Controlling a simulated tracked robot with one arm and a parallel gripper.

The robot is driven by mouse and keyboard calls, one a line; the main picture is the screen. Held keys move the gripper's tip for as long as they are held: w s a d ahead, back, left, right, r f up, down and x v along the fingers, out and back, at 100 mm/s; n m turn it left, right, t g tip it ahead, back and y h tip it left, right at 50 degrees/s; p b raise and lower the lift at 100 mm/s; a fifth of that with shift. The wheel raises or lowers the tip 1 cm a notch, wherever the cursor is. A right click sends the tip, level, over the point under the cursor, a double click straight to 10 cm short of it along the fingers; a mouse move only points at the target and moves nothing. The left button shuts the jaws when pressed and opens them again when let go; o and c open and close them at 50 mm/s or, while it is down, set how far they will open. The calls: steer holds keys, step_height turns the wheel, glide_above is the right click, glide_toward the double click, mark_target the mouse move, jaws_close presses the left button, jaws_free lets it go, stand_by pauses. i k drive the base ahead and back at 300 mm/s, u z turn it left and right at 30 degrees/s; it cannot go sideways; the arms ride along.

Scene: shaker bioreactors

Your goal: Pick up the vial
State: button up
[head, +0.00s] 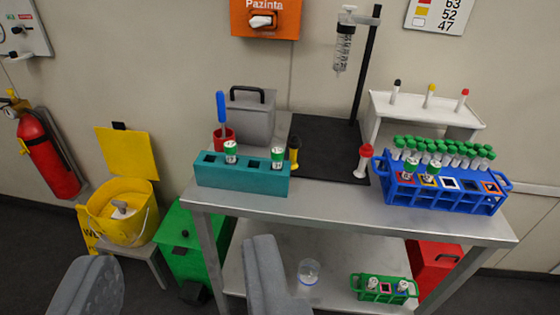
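My gripper (178,250) shows as two grey fingers at the bottom left, wide apart with nothing between them. Two green-capped vials, one on the left (230,152) and one on the right (278,157), stand upright in a teal rack (240,182) on the metal table. A blue rack (440,195) at the table's right holds several green-capped vials (445,150). A small green rack (384,292) on the lower shelf also holds small vials, hard to make out. Which vial is meant cannot be told. The fingers appear in front of the table, apart from all vials.
The table (335,205) also bears a grey box (250,120), a red cup (223,138), a dark stand (366,70) with a syringe, and a white holder (420,112). A clear cup (308,270) is on the lower shelf. Yellow (122,212) and green (190,250) bins stand left.

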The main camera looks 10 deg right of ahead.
mark_target(230, 146)
steer(key=z, duration=0.05)
steer(key=i, duration=1)
